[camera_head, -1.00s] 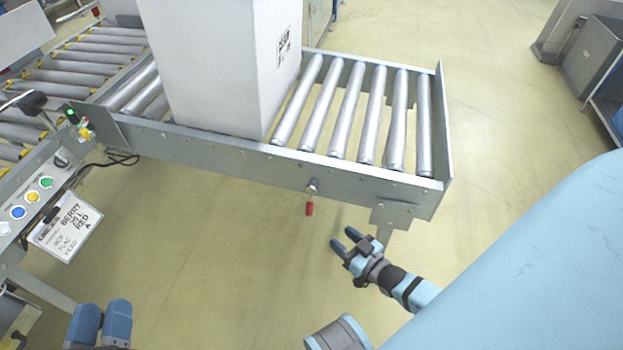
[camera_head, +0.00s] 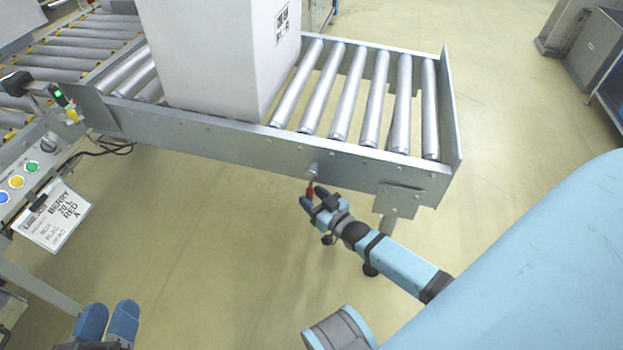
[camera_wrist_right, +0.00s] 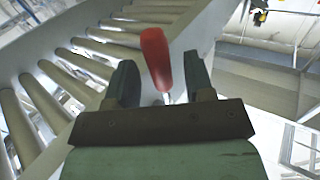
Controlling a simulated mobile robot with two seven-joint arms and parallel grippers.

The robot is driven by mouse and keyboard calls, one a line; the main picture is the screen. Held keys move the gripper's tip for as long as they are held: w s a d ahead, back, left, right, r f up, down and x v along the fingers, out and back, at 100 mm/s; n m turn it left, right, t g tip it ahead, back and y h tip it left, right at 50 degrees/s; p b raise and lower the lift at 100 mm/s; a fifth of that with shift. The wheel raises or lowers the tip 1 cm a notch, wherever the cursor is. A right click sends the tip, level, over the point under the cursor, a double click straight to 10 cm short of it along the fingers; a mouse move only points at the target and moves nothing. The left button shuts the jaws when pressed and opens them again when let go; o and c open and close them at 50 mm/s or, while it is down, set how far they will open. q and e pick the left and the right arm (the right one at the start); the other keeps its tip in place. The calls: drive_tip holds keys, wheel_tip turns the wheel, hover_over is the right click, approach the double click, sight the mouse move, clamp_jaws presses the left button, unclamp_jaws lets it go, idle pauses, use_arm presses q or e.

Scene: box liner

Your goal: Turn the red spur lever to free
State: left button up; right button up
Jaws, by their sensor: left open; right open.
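The red spur lever (camera_head: 310,189) hangs down from a round pivot on the side rail of the short roller spur. My right gripper (camera_head: 312,199) is at the lever's lower part, with its fingers open. In the right wrist view the red handle (camera_wrist_right: 156,58) shows between the two open fingers (camera_wrist_right: 160,82), without clear contact on either side. My left gripper (camera_head: 108,320) is at the bottom left of the head view, open and empty, far from the lever.
A tall white box (camera_head: 215,60) stands on the rollers of the spur (camera_head: 372,100). A control panel with coloured buttons (camera_head: 22,175) and a hanging label card (camera_head: 54,215) are at the left. The floor below the rail is clear.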

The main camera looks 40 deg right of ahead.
drive_tip(key=shift+w, duration=0.35)
